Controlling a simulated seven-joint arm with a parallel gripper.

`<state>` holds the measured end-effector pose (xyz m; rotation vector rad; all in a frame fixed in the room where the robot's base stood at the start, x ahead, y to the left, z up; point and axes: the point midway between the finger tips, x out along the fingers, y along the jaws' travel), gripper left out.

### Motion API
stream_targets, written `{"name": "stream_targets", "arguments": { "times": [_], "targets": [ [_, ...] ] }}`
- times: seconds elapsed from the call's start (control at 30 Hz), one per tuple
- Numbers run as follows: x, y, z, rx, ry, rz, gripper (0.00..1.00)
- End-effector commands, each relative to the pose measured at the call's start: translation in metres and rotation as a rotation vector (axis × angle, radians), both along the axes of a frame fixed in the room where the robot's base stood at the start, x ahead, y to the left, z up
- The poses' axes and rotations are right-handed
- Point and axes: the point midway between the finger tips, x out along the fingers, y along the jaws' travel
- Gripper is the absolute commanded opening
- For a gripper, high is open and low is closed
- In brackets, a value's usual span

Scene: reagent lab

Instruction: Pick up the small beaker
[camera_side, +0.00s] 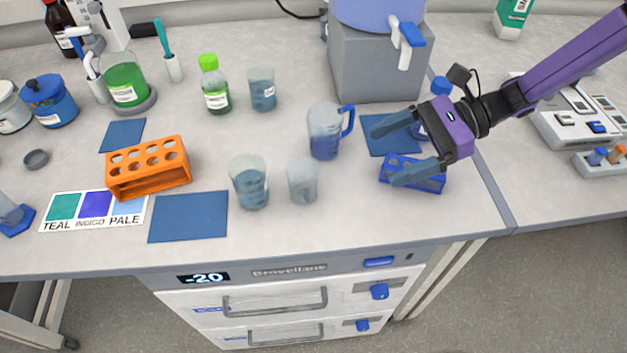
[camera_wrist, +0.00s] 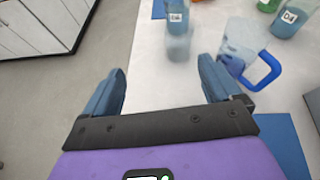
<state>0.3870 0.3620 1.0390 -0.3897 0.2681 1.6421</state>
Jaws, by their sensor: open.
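A small, hazy, seemingly empty beaker (camera_side: 302,182) stands upright near the front of the bench. It also shows ahead of my fingers in the wrist view (camera_wrist: 180,47). A larger beaker with blue liquid (camera_side: 249,186) stands just left of it and is labelled D6 in the wrist view (camera_wrist: 177,17). Another beaker with blue liquid (camera_side: 262,92) stands farther back and is labelled D4 in the wrist view (camera_wrist: 289,20). My gripper (camera_side: 388,156) is open and empty, to the right of the small beaker and apart from it. Its fingers also show in the wrist view (camera_wrist: 160,70).
A blue-handled jug (camera_side: 323,138) stands behind the small beaker. A blue rack (camera_side: 428,184) lies below my gripper. An orange rack (camera_side: 148,178), a green-capped bottle (camera_side: 216,97) and blue mats (camera_side: 188,218) are left. A grey machine (camera_side: 375,70) stands behind. The bench front edge is close.

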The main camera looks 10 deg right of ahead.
Motion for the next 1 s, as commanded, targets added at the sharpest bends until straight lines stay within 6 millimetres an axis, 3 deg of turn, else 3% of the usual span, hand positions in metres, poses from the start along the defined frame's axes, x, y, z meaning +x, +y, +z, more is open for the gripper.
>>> {"name": "stream_targets", "arguments": {
  "times": [0.1,0.27,0.8,1.0],
  "targets": [
    [0.017,0.003,-0.005,0.015,0.046,-0.084,0.91],
    [0.022,0.013,-0.01,0.022,0.059,-0.111,0.91],
    [0.021,0.101,-0.047,0.022,0.057,-0.107,0.91],
    [0.022,0.116,-0.052,0.022,0.055,-0.109,0.91]
  ]
}}
